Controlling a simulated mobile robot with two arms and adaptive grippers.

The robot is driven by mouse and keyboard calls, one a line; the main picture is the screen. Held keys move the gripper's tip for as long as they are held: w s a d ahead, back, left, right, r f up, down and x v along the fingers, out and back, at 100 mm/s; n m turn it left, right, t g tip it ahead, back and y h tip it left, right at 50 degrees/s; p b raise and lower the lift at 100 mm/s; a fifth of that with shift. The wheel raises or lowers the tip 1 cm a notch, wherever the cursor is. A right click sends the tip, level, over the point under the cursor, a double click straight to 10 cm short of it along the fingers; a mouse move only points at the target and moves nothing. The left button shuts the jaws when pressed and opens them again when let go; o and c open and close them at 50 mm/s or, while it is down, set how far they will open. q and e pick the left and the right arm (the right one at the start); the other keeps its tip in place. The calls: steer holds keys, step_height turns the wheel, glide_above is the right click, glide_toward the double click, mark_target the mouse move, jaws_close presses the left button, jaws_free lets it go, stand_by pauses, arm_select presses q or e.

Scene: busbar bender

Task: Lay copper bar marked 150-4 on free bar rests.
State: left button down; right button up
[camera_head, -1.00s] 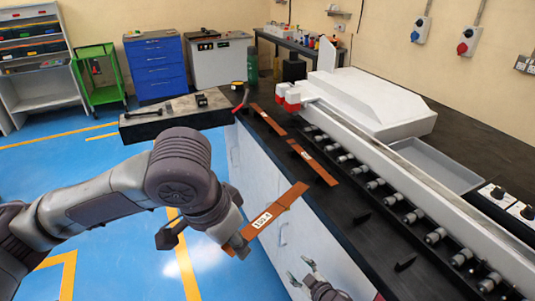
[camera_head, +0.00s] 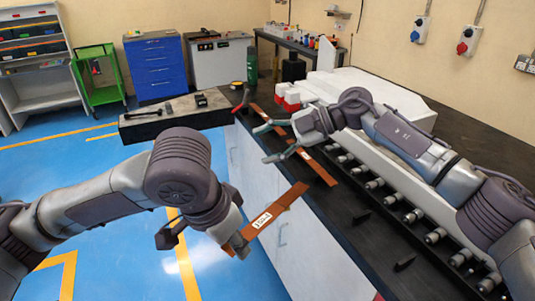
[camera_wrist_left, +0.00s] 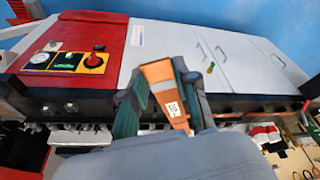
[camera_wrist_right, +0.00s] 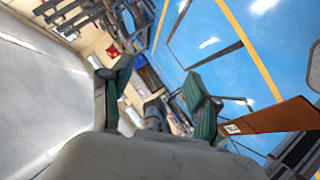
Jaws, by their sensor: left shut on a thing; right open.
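The copper bar (camera_head: 282,206), whose white label seems to read 150-4, is held by my left gripper (camera_head: 237,246) in the air in front of the bench edge. My left gripper is shut on its lower end. The bar also shows between the fingers in the left wrist view (camera_wrist_left: 157,72). My right gripper (camera_head: 262,144) is open and empty, over the far part of the bench near two other copper bars. A labelled copper bar, probably the held one, shows right of its fingers in the right wrist view (camera_wrist_right: 272,118). Small black bar rests (camera_head: 362,217) (camera_head: 405,263) stand bare on the bench.
Two copper bars (camera_head: 259,114) (camera_head: 322,171) lie along the black bench top, partly behind my right gripper. The white machine with its roller row (camera_head: 413,217) runs behind them, under my right arm. The near bench top is clear except for the rests.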

mark_target(249, 225)
arm_select(q)
steer(key=shift+a, duration=0.1)
arm_select(e)
steer(key=s+r+n+g+h, duration=0.2)
steer(key=s+r+g+h, duration=0.3)
steer(key=s+h, duration=0.65)
steer(key=shift+t+y, duration=0.5)
steer(key=shift+y, duration=0.25)
steer(key=x, duration=0.4)
steer(key=s+x, duration=0.1)
steer(key=x, duration=0.6)
steer(key=shift+s+a, duration=0.2)
steer(key=shift+s, duration=0.25)
arm_select(q)
steer(key=shift+s+r, duration=0.1)
arm_select(e)
jaws_close()
arm_select(q)
steer(key=c, duration=0.8)
jaws_free()
arm_select(e)
steer(key=shift+a, duration=0.1)
arm_select(q)
steer(key=shift+o, duration=0.2)
